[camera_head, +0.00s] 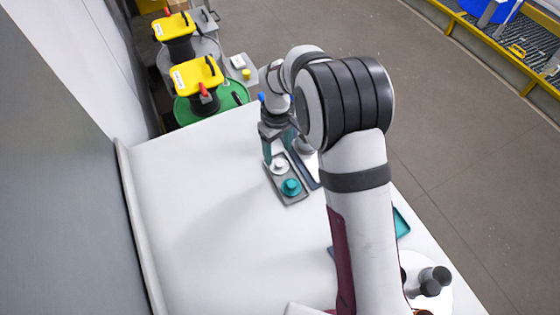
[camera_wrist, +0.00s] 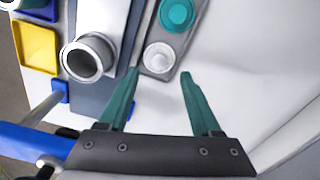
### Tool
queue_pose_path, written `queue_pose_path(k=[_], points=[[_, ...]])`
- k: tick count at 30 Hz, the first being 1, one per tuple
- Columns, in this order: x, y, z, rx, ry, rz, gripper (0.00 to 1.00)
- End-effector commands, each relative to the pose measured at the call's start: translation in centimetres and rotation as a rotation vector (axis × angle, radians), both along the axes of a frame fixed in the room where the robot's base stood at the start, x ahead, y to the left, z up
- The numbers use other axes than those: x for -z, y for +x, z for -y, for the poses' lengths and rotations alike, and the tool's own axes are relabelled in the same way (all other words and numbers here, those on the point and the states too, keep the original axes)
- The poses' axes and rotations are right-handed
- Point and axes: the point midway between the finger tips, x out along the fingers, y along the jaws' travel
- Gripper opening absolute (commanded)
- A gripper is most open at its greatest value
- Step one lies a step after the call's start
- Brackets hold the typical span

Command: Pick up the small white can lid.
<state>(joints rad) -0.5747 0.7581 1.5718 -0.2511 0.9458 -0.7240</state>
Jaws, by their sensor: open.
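The small white can lid (camera_head: 278,166) sits on a narrow grey tray (camera_head: 297,201), beside a teal lid (camera_head: 291,187). In the wrist view the white lid (camera_wrist: 158,58) is round and pale, with the teal lid (camera_wrist: 177,14) above it in the picture. My gripper (camera_wrist: 158,73) is open, with its two teal fingers apart and nothing between them. Its fingertips appear just short of the white lid in the wrist view, one towards each side. In the head view my gripper (camera_head: 279,150) hangs over the lid's end of the tray; the exact height is unclear.
A metal can (camera_wrist: 88,57) stands on a blue-grey tray (camera_wrist: 92,97) left of the lids in the wrist view. Yellow (camera_wrist: 36,45) and blue bins lie farther left. The white table (camera_head: 200,220) is clear left of the lids. Yellow-topped drum agitators (camera_head: 197,75) stand beyond it.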

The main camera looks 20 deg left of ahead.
Motion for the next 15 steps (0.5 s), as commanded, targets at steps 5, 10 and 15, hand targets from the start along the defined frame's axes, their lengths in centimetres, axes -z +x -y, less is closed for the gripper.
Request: queue_pose_path(k=[5,10,15], points=[[3.6,0.0,0.3,0.001,-0.002,-0.003,0.65],[4.8,0.1,0.3,0.002,0.0,0.0,0.65],[4.7,0.1,0.3,0.002,0.0,0.0,0.6]])
